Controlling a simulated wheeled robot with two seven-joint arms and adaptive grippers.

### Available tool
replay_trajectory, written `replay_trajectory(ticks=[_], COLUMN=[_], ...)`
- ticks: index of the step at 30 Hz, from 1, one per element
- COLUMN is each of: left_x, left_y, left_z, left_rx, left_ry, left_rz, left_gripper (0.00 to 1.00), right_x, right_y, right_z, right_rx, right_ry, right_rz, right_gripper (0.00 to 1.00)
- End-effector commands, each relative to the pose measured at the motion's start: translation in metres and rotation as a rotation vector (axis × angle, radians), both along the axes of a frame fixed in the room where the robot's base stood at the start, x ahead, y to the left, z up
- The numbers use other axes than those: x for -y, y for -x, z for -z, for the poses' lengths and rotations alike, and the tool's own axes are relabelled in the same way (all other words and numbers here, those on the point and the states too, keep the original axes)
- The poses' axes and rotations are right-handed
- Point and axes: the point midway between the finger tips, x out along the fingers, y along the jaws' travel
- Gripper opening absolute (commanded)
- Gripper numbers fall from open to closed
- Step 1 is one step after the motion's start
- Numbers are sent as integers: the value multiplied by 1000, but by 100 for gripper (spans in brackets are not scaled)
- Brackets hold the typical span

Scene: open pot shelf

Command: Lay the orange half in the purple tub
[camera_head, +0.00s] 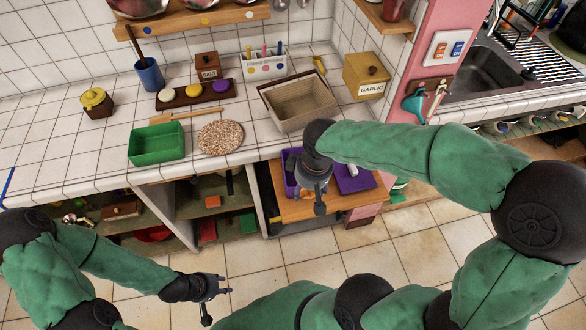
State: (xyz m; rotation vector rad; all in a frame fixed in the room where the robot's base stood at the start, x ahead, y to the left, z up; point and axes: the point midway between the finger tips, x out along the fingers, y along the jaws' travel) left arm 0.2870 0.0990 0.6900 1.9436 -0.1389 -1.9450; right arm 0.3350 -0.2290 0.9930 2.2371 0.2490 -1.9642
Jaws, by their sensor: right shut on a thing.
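The purple tub (291,174) sits on a wooden board at the counter's front, partly covered by my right gripper. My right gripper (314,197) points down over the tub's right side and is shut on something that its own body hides. I cannot make out the orange half anywhere in this view. My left gripper (221,302) is open and empty, low over the tiled floor and well away from the tub.
A beige basket (298,101), a round speckled mat (221,138) and a green bin (157,144) stand on the counter behind. The garlic box (366,75) is back right.

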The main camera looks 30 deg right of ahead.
Motion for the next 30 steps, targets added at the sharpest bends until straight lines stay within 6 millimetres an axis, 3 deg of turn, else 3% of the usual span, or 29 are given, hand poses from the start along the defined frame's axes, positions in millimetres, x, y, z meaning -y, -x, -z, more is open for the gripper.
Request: replay_trajectory(ticks=[12,18,30], left_x=[0,0,0], left_y=[0,0,0], left_z=[26,38,47], left_rx=[-1,-1,0], left_ry=[0,0,0], left_rz=[0,0,0], left_gripper=[37,37,37], right_x=[34,43,52], right_y=[-79,-102,-122], right_z=[43,75,101], right_rx=[-3,-3,-3], right_ry=[0,-1,-1], right_rz=[3,2,2], right_gripper=[23,23,23])
